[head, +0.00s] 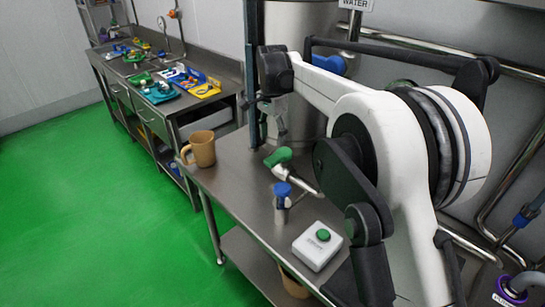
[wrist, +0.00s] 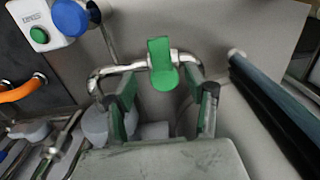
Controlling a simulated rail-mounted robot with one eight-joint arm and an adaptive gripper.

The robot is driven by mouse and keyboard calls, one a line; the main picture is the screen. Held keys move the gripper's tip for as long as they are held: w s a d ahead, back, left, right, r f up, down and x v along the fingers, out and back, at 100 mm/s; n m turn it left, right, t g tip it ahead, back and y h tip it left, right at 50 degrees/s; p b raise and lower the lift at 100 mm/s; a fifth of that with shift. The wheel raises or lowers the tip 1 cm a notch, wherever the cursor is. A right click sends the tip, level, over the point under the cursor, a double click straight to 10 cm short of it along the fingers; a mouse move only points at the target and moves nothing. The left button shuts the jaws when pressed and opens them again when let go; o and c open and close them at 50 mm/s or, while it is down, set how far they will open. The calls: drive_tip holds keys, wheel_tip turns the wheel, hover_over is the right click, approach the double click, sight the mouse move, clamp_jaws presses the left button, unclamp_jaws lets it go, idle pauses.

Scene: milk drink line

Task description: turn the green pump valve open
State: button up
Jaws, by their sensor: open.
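The green pump valve handle (head: 278,157) sits on a bent metal pipe above the steel bench in the head view. In the wrist view the green handle (wrist: 162,68) is upright in the picture, across the pipe. My gripper (wrist: 166,92) is open and empty, with one finger on each side of the handle's line. The handle appears just beyond the fingertips; I cannot tell whether they touch it.
A blue valve (head: 282,190) and a white box with a green button (head: 318,245) stand nearer on the bench. A brown mug (head: 200,148) is at the bench's left edge. A dark post (head: 252,75) and a large steel tank (head: 298,40) stand close by.

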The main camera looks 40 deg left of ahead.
sight(272, 159)
wheel_tip(272, 159, down, 9)
drive_tip(key=shift+r+p, duration=0.1)
drive_tip(key=shift+p, duration=0.3)
clamp_jaws()
